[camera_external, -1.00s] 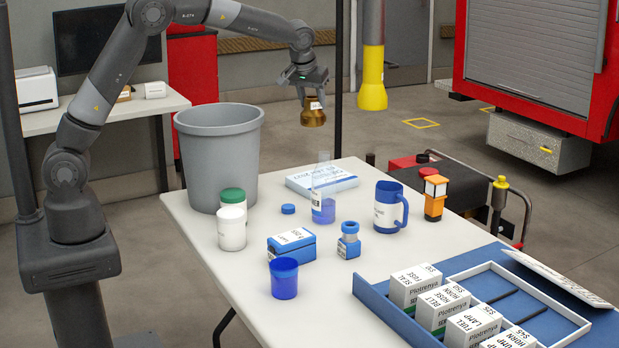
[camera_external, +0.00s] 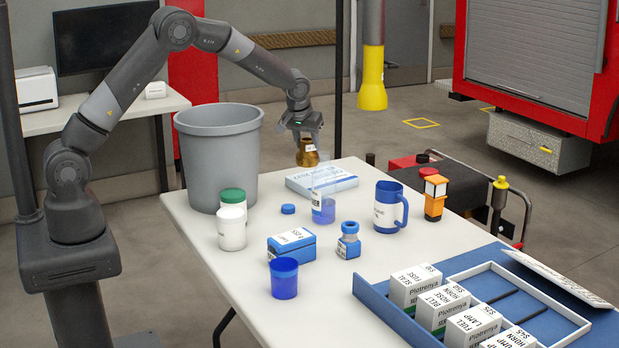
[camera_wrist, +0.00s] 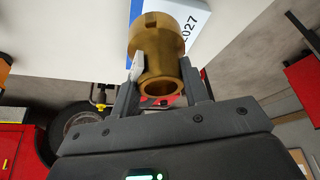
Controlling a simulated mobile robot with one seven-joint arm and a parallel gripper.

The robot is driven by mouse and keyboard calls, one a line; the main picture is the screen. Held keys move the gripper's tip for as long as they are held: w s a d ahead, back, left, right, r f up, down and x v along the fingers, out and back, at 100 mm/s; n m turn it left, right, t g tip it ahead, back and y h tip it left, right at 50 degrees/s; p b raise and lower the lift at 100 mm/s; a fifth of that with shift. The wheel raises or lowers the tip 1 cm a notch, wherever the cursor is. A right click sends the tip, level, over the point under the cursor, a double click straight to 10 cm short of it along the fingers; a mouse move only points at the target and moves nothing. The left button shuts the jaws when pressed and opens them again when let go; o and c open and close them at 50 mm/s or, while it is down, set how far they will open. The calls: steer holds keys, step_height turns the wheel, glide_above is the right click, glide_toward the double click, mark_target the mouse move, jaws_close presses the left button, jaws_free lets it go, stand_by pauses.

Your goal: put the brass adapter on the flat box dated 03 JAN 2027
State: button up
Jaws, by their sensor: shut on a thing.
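The brass adapter (camera_external: 307,153) is a short golden cylinder held in my gripper (camera_external: 303,138) above the far end of the white table. In the wrist view the adapter (camera_wrist: 160,55) sits between the two fingers of my gripper (camera_wrist: 155,85), and its hollow end shows. The flat box (camera_external: 330,182), white and blue, lies on the table below the adapter. In the wrist view part of the flat box (camera_wrist: 193,18) shows behind the adapter with "2027" readable; the rest of its date is hidden. I cannot tell whether adapter and box touch.
A clear bottle with blue liquid (camera_external: 323,208) stands close in front of the box. A grey bin (camera_external: 218,165) stands left of it. A blue mug (camera_external: 390,208), a blue cap (camera_external: 288,209) and an orange lamp (camera_external: 435,197) are nearby. A blue tray (camera_external: 400,318) holds several small boxes.

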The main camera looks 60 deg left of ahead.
steer(key=shift+w+a+f, duration=0.35)
steer(key=shift+a+f, duration=0.45)
steer(key=shift+f, duration=0.35)
steer(key=shift+w+a+f, duration=0.3)
steer(key=shift+a+f, duration=0.55)
steer(key=shift+f, duration=0.35)
steer(key=shift+w+a+f, duration=0.35)
steer(key=shift+a+f, duration=0.45)
steer(key=shift+f, duration=0.35)
steer(key=shift+f, duration=0.15)
steer(key=o, duration=1.3)
steer(key=shift+c, duration=0.2)
